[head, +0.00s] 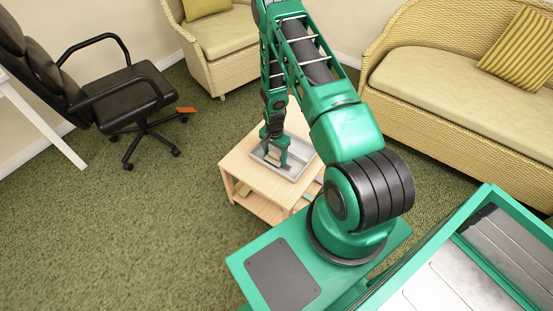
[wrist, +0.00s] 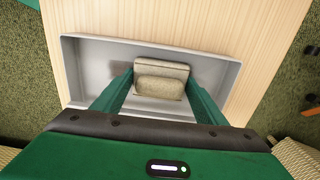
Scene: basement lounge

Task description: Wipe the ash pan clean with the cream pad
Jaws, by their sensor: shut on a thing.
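The grey metal ash pan (wrist: 212,70) lies on a light wooden table. It also shows in the head view (head: 298,170), partly behind my gripper. My gripper (wrist: 161,79) is over the pan, shut on the cream pad (wrist: 160,87), which sits between its two green fingers. The pad is within the pan's outline; whether it presses on the floor of the pan I cannot tell. A darker patch shows on the left of the pan floor, and I cannot tell whether it is dirt or shadow. The near part of the pan is hidden by my gripper.
The small wooden table (head: 236,168) has a lower shelf with some items on it. A black office chair (head: 125,95) stands at the left. A wicker armchair (head: 222,45) and a wicker sofa (head: 450,85) are behind. Green carpet at the left front is clear.

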